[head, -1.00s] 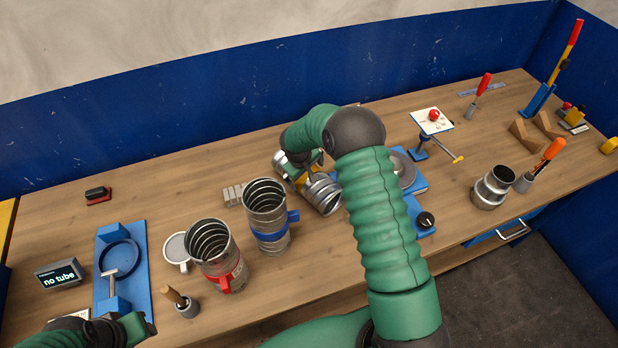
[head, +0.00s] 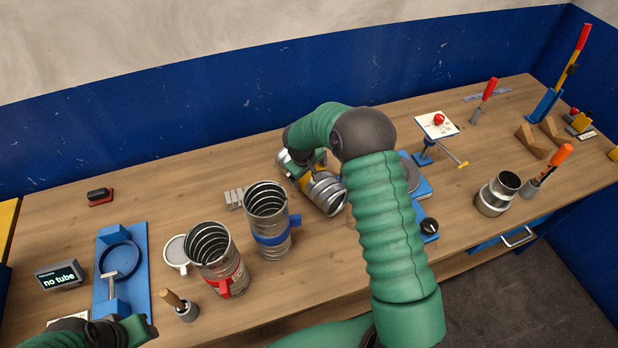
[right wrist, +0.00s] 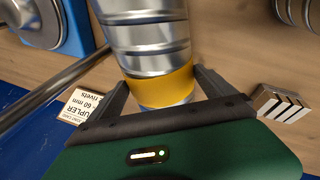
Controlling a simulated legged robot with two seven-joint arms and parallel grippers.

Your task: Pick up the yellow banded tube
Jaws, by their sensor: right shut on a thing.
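The yellow banded tube (head: 325,190) is a ribbed metal tube lying tilted in the middle of the bench, partly hidden by my right arm in the head view. In the right wrist view its yellow band (right wrist: 162,88) sits between the two dark fingers. My right gripper (right wrist: 165,85) is shut on the tube at the band. I cannot tell whether the tube touches the bench. My left gripper (head: 135,328) shows only in part at the lower left edge, and its jaws cannot be made out.
A blue-banded tube (head: 271,235) and a red-banded tube (head: 221,265) stand upright left of the held tube. A metal coupler (head: 497,194) stands at the right.

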